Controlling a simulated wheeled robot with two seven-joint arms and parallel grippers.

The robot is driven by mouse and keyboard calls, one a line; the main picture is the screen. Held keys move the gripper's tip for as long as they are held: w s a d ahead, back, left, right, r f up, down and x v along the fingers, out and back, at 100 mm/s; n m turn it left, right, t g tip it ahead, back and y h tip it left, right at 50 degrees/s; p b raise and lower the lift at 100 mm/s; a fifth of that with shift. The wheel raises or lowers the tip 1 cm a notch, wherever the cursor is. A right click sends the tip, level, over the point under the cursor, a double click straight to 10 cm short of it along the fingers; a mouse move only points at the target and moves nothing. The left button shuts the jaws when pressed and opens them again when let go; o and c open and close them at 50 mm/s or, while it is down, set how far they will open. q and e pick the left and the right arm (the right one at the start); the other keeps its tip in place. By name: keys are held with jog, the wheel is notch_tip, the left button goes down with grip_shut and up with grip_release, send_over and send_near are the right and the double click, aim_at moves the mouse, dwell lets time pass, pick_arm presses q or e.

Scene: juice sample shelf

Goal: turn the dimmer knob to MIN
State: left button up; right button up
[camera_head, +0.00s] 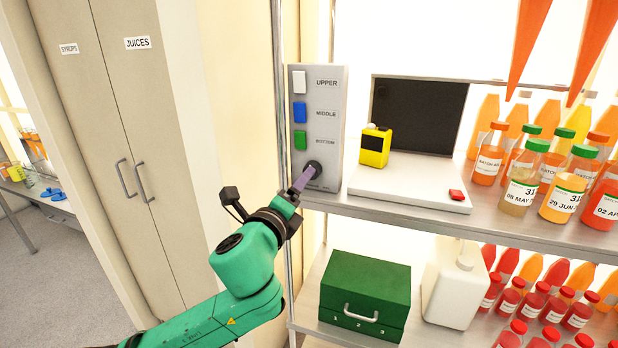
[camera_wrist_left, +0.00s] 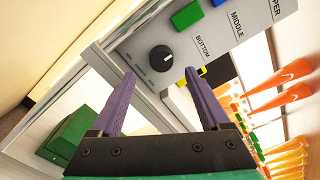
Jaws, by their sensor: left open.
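The black dimmer knob (camera_head: 313,170) sits low on the grey control panel (camera_head: 327,110), under the white, blue and green switches. In the left wrist view the knob (camera_wrist_left: 161,59) shows whole, with a white pointer line, ahead of the gap between my fingers. My left gripper (camera_head: 299,182) is open, with purple fingers close to the knob at its lower left. In the left wrist view the left gripper (camera_wrist_left: 163,82) has nothing between its fingers, and the knob lies beyond the fingertips. Scale lettering near the knob is too small to read. My right gripper is not in view.
Right of the panel, a yellow box (camera_head: 375,147) stands on a white device with a red button (camera_head: 456,195). Juice bottles (camera_head: 519,190) crowd the shelf's right. A green box (camera_head: 366,297) and white canister (camera_head: 454,284) stand on the lower shelf.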

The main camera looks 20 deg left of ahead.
pick_arm(q)
jog(key=w, duration=0.4)
jog(key=w+p, duration=0.1)
jog(key=w, duration=0.1)
jog(key=shift+d, duration=0.25)
jog(key=shift+s+r, duration=0.1)
jog(key=shift+s, duration=0.1)
grip_shut()
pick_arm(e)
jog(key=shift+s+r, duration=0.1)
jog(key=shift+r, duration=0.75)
pick_arm(q)
jog(key=shift+n, duration=0.3)
jog(key=n+p, duration=0.1)
jog(key=n, duration=2.2)
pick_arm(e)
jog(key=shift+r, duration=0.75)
pick_arm(q)
jog(key=shift+n, duration=0.3)
